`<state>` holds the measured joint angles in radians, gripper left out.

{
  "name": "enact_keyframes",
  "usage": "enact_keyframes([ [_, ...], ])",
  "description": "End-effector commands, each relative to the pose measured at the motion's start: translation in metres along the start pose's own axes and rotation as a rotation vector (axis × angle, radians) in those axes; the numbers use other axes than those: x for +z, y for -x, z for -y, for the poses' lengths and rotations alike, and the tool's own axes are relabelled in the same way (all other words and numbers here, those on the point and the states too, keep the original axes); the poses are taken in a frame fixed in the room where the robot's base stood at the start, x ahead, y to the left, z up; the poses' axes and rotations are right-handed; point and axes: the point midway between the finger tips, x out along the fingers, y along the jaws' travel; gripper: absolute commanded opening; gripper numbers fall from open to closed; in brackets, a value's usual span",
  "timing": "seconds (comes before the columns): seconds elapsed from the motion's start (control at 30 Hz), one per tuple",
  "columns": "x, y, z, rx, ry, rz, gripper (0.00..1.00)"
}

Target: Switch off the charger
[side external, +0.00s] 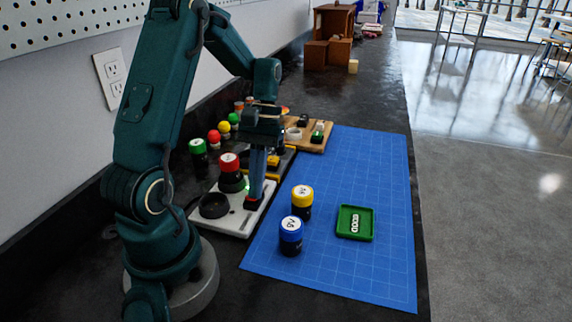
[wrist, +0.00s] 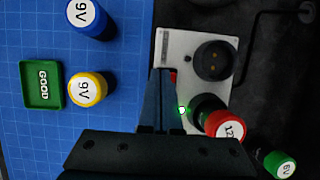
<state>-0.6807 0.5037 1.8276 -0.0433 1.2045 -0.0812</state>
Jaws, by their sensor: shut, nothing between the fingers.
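The charger (side external: 233,222) is a pale plate with an empty round dark socket (side external: 214,205); it also shows in the wrist view (wrist: 180,45). A red-capped battery (side external: 230,165), marked 12 in the wrist view (wrist: 229,126), stands upright at the charger's other end. A green light (wrist: 182,110) glows beside it. A small red switch (wrist: 173,77) shows partly behind my fingers. My gripper (side external: 254,204) is shut and empty, pointing down at the charger's edge by the switch. I cannot tell whether its tips touch the switch, and the switch's position is hidden.
Yellow-capped (side external: 302,198) and blue-capped (side external: 291,236) batteries stand on the blue mat (side external: 370,275), near a green tray (side external: 355,235) labelled GOOD. A green-capped battery (side external: 198,152) stands behind the charger. A wooden board (side external: 318,145) lies farther back. The mat's front is clear.

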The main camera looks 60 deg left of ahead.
Motion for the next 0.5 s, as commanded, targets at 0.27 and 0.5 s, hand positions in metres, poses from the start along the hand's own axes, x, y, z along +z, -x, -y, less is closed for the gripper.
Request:
enact_keyframes([
  [0.27, 0.0015, -0.0055, -0.0001, 0.0, 0.0, -0.063, 0.0],
  [0.5, -0.0013, -0.0039, -0.0001, 0.0, 0.0, -0.061, 0.0],
])
